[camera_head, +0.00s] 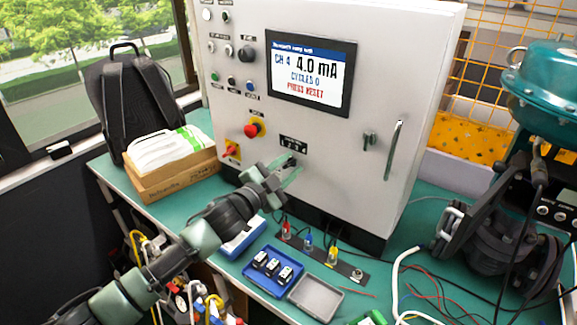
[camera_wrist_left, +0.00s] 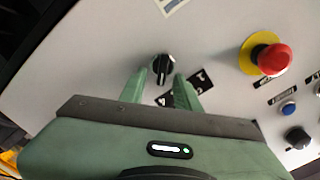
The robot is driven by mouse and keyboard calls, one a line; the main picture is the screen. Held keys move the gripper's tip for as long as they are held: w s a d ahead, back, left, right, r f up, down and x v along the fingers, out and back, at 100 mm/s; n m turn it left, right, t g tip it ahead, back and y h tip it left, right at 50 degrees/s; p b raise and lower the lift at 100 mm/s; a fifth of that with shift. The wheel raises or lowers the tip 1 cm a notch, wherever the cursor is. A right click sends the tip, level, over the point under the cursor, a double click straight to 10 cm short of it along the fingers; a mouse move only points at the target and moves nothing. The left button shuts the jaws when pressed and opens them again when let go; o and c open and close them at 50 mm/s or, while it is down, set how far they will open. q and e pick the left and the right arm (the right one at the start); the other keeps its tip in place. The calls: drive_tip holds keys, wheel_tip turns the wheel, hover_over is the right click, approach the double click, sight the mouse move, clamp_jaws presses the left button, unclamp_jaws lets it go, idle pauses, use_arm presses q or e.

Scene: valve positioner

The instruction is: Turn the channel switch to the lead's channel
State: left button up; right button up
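The channel switch (camera_wrist_left: 162,69) is a small black rotary knob with a pale pointer line, on the light grey cabinet front. A black label plate with white marks (camera_head: 293,143) sits by it; the marks are too small to read surely. My left gripper (camera_head: 291,174) is at the panel under this plate and mostly hides the knob in the head view. In the left wrist view its two green fingers (camera_wrist_left: 160,78) are apart, one on each side of the knob. I cannot tell whether they touch it. The screen (camera_head: 310,77) reads CH 4, 4.0 mA, CYCLES 0, PRESS RESET.
A red emergency button (camera_head: 253,128) and other knobs are left of the switch. Below stand a socket strip (camera_head: 320,262) with coloured plugs, a blue tray (camera_head: 262,285) and a grey tray (camera_head: 315,297). Loose leads and a teal actuator (camera_head: 545,85) are at right.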

use_arm(q)
drive_tip(key=b+v, duration=0.1)
drive_tip(key=v, duration=0.6)
drive_tip(key=shift+s+a, duration=0.25)
drive_tip(key=shift+s, duration=0.05)
idle(0.3)
